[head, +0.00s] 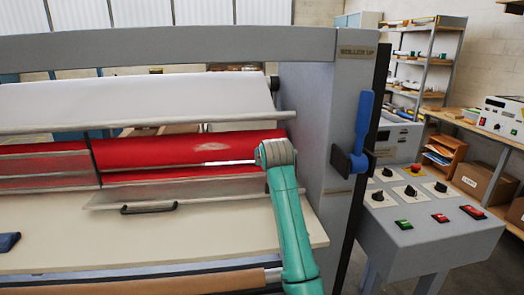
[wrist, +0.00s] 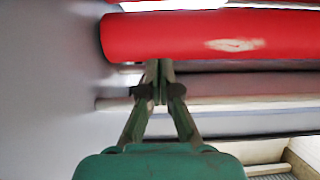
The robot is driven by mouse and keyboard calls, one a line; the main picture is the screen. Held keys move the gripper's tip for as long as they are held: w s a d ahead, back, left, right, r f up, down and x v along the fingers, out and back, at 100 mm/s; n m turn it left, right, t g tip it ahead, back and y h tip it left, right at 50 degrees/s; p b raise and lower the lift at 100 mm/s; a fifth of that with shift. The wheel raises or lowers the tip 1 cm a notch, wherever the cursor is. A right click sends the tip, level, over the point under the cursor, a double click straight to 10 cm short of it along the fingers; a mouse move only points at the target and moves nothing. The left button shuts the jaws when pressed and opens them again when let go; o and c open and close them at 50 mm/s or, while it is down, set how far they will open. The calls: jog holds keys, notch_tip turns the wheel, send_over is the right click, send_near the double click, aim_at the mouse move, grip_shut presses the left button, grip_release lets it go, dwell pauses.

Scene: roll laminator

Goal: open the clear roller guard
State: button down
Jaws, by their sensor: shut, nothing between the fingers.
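The clear roller guard (head: 215,188) is a see-through panel along the lower front of the red roller (head: 160,150) in the head view. A dark bar handle (head: 148,208) sits near its lower edge, left of my arm. My gripper (wrist: 160,70) shows in the wrist view with its fingers together and empty. Its tips overlap the lower edge of the red roller (wrist: 200,35); I cannot tell whether they touch it. In the head view the gripper is hidden behind my arm's end, at the roller's right end and away from the handle.
A grey side post (head: 325,140) with a blue lever (head: 362,125) stands right of my arm. A control console (head: 420,235) with knobs and buttons is beyond it. A pale feed table (head: 60,250) lies below the guard, mostly clear. A white roll (head: 150,98) is above.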

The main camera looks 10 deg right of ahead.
jog(key=s+f+t, duration=0.3)
jog(key=f, duration=0.1)
jog(key=shift+s+a, duration=0.1)
jog(key=shift+s, duration=0.05)
jog(key=shift+s+f, duration=0.5)
jog(key=shift+f, duration=0.25)
jog(key=shift+r, duration=0.1)
jog(key=f+v, duration=0.1)
jog(key=v, duration=0.8)
jog(key=shift+s, duration=0.3)
